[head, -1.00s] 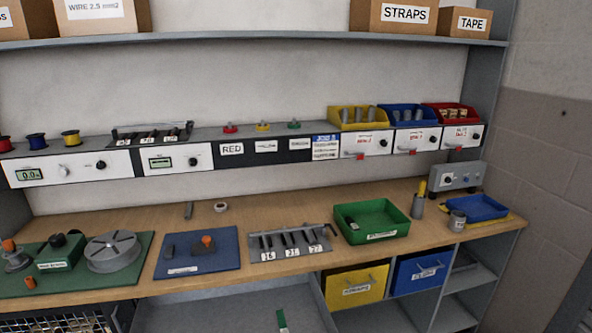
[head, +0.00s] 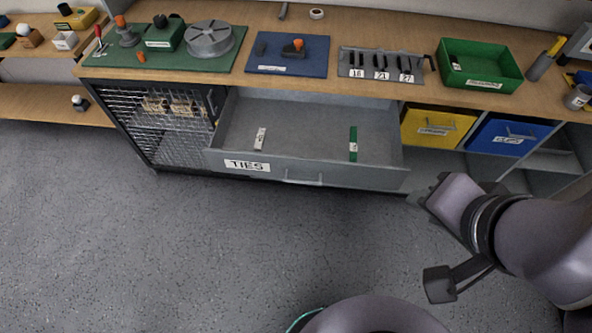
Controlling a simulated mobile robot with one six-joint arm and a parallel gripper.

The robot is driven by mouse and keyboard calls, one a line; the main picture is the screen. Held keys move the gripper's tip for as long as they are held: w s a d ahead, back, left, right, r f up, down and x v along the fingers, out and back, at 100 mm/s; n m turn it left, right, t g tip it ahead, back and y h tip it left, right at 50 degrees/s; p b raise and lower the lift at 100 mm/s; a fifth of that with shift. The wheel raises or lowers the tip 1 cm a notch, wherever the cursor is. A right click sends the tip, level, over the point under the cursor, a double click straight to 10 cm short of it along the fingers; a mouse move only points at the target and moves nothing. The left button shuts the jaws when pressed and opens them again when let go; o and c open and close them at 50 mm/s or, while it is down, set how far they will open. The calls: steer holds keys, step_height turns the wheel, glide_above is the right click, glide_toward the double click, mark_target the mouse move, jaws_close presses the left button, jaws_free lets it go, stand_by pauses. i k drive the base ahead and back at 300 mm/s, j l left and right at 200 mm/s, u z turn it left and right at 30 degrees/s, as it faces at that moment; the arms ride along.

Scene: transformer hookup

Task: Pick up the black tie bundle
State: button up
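The drawer labelled TIES (head: 340,176) is pulled open below the bench. A white bundle (head: 260,138) lies in its left half and a green bundle (head: 353,143) in its right half, apart from each other. I make out no black bundle in the drawer. A small dark item with a light patch (head: 456,62) lies in the left of the green bin (head: 482,83) on the bench; whether it is the black tie bundle I cannot tell. My gripper (head: 424,194) is just off the drawer's front right corner, seen from behind; its fingers do not show clearly and I see nothing held.
Yellow (head: 436,129) and blue (head: 508,139) bins sit on the shelf right of the drawer. A rack with black pieces (head: 382,65), a blue mat (head: 287,54) and a green mat (head: 160,58) lie on the bench. The floor in front (head: 200,240) is clear.

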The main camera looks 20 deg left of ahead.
mark_target(455, 65)
steer(key=i+l+u, duration=0.15)
steer(key=i+l, duration=0.3)
steer(key=i+l+u, duration=0.1)
steer(key=i+l, duration=0.45)
steer(key=i+l+u, duration=0.15)
steer(key=i+l, duration=0.4)
steer(key=i+l+u, duration=0.1)
steer(key=i+l, duration=0.4)
steer(key=l, duration=0.15)
